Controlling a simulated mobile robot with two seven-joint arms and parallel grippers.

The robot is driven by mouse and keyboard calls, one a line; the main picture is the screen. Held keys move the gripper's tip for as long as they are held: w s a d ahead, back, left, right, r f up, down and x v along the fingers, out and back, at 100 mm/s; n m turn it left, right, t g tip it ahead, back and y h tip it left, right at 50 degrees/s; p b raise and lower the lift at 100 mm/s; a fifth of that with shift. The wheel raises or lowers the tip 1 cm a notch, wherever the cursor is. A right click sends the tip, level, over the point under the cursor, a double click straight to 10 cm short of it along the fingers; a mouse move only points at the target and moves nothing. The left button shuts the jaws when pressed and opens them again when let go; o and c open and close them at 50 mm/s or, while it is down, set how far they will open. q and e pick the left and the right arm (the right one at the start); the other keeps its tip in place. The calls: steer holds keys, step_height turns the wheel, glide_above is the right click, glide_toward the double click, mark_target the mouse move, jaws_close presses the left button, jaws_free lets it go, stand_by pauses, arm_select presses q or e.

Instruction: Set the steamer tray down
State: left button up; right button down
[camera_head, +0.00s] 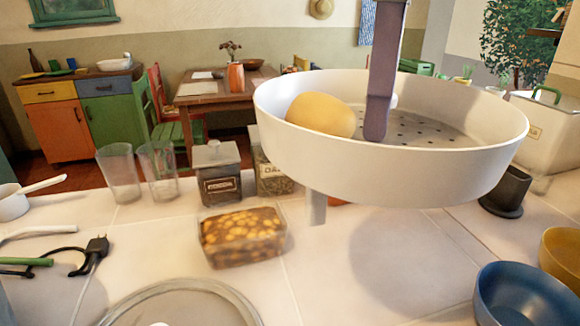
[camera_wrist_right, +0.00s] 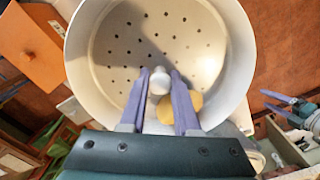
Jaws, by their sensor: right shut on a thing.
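The steamer tray (camera_head: 400,165) is a wide white round pan with small holes in its floor. It hangs level above the tiled counter, with a shadow below it. A rounded yellow item (camera_head: 320,113) lies in it and shows partly in the wrist view (camera_wrist_right: 194,101). My right gripper (camera_head: 378,128) reaches down into the tray. In the wrist view its two purple fingers (camera_wrist_right: 160,78) are shut on the white knob at the tray's middle. My left gripper (camera_wrist_right: 274,102) shows at the right of the wrist view, its fingers apart and empty.
The counter (camera_head: 340,290) has bare room under the tray. Around it stand a glass box of yellow pieces (camera_head: 243,237), a dark labelled jar (camera_head: 218,178), two glasses (camera_head: 140,172), a round lid (camera_head: 185,305), a blue bowl (camera_head: 525,298) and a dark cup (camera_head: 507,190).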

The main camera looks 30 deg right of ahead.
steer(key=f+b, duration=0.1)
steer(key=f, duration=0.5)
steer(key=f+b, duration=0.1)
steer(key=f, duration=0.6)
steer(key=f+b, duration=0.2)
steer(key=f, duration=0.4)
steer(key=shift+s+d+f, duration=0.15)
steer(key=shift+d, duration=0.1)
steer(key=shift+f, duration=0.4)
steer(key=c, duration=0.6)
jaws_free()
steer(key=shift+f, duration=0.15)
steer(key=shift+c, duration=0.2)
step_height(320, 180, up, 12)
steer(key=p, duration=0.1)
steer(key=shift+r+p, duration=0.2)
steer(key=shift+p, duration=0.2)
